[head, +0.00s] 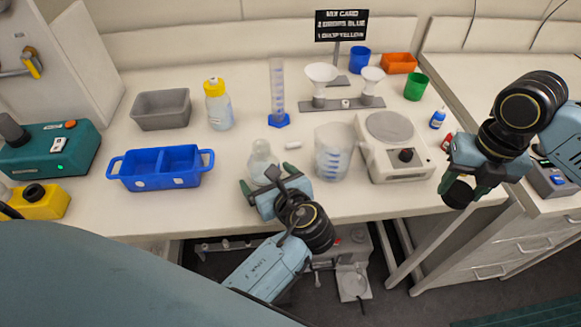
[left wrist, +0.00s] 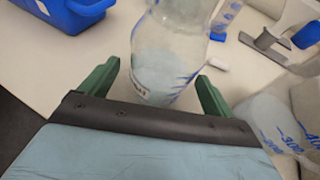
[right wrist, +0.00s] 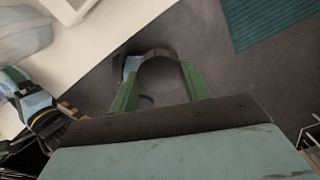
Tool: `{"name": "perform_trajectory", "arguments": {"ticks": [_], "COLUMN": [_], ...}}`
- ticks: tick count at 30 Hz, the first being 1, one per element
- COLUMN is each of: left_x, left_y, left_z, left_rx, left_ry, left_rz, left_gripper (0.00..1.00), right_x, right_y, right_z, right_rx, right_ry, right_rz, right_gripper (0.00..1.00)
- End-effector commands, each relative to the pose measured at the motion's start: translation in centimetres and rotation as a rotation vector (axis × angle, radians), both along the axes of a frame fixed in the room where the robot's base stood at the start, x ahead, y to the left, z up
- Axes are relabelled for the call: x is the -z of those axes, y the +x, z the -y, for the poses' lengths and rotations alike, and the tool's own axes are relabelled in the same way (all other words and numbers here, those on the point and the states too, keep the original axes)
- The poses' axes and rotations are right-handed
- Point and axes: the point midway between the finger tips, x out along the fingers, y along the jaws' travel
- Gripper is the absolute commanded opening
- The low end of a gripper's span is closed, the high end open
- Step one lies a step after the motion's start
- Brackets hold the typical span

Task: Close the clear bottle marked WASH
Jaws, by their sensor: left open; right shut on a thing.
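A clear bottle (head: 261,155) without a cap stands near the front edge of the bench; any WASH marking is not readable. My left gripper (head: 271,183) is open at the bottle, with its fingers on either side. In the left wrist view the bottle (left wrist: 166,62) stands between the open green fingers, with a gap visible on the right. My right gripper (head: 467,186) is shut on a black round cap (head: 458,194), held at the right, beyond the bench's front edge. The cap also shows between the fingers in the right wrist view (right wrist: 160,76).
A beaker (head: 333,152) and a hotplate (head: 390,147) stand right of the bottle, with a small white bar (head: 293,145) close by. A blue divided tray (head: 160,168), a yellow-capped bottle (head: 219,104) and a measuring cylinder (head: 277,95) stand left and behind.

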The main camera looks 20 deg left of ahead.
Motion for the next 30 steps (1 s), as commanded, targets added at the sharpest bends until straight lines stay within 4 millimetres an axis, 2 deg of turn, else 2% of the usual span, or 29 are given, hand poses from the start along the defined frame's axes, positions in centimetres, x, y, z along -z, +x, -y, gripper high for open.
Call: {"name": "perform_trajectory", "arguments": {"ticks": [6,16,30], "left_x": [0.9,0.9,0.9], "left_y": [1.1,1.1,1.1], "left_z": [-1.6,-1.6,-1.6], "left_rx": [0.0,0.0,0.0], "left_ry": [0.002,0.001,0.001], "left_rz": [-0.001,-0.002,-0.002], "left_gripper": [0.89,0.89,0.29], "right_x": [0.3,0.3,0.3], "right_y": [0.0,0.0,0.0], "right_z": [0.0,0.0,0.0], "right_rx": [0.0,0.0,0.0], "right_ry": [0.0,0.0,0.0], "right_rz": [0.0,0.0,0.0], "right_gripper": [0.26,0.26,0.26]}}
